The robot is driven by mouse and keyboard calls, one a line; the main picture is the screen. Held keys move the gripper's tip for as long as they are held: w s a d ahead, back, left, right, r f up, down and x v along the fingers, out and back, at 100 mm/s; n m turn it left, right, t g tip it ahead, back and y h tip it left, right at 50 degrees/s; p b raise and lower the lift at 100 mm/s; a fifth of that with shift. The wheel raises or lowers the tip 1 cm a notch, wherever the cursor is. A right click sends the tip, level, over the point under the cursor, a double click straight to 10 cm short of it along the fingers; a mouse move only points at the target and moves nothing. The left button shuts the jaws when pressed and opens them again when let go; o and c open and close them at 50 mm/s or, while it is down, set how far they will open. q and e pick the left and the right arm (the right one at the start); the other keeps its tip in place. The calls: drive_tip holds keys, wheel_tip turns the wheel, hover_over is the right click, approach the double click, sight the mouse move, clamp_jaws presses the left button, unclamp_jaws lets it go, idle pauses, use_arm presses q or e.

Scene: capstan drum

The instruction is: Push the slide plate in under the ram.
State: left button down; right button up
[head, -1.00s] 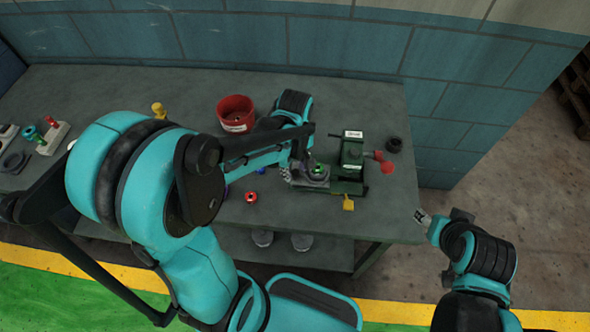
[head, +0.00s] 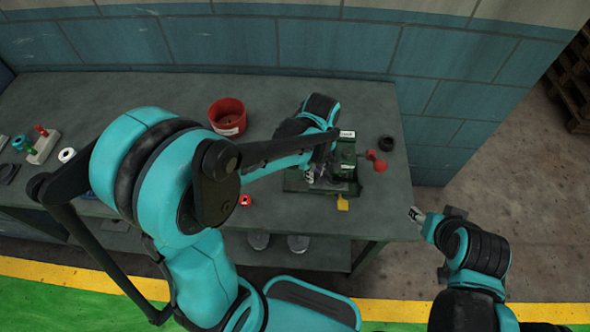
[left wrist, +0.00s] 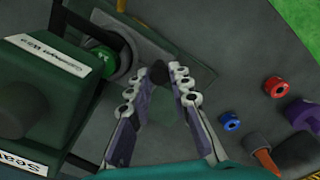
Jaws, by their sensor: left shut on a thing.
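The dark green press with the ram (head: 346,152) stands at the right of the bench; its labelled housing fills the left of the left wrist view (left wrist: 35,100). The grey slide plate (left wrist: 128,62) carries a green round piece (left wrist: 103,62), partly tucked beneath the press housing. My left gripper (head: 316,174) is low at the left side of the press. In the left wrist view, its fingertips (left wrist: 159,72) are closed around a small dark knob (left wrist: 159,73) at the plate's outer end. My right gripper (head: 418,214) is off the bench's right edge, too small to judge.
A red bin (head: 228,117) stands behind my left arm. A red ball handle (head: 378,162) and a black ring (head: 386,143) are right of the press. A yellow tag (head: 343,203) is at its front. Red (left wrist: 274,86) and blue (left wrist: 229,121) rings lie nearby.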

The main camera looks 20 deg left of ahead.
use_arm(q)
drive_tip(key=shift+w+d, duration=0.25)
drive_tip(key=shift+d, duration=0.7)
drive_tip(key=c, duration=1.6)
unclamp_jaws()
drive_tip(key=shift+o, duration=1.2)
drive_tip(key=shift+d, duration=0.1)
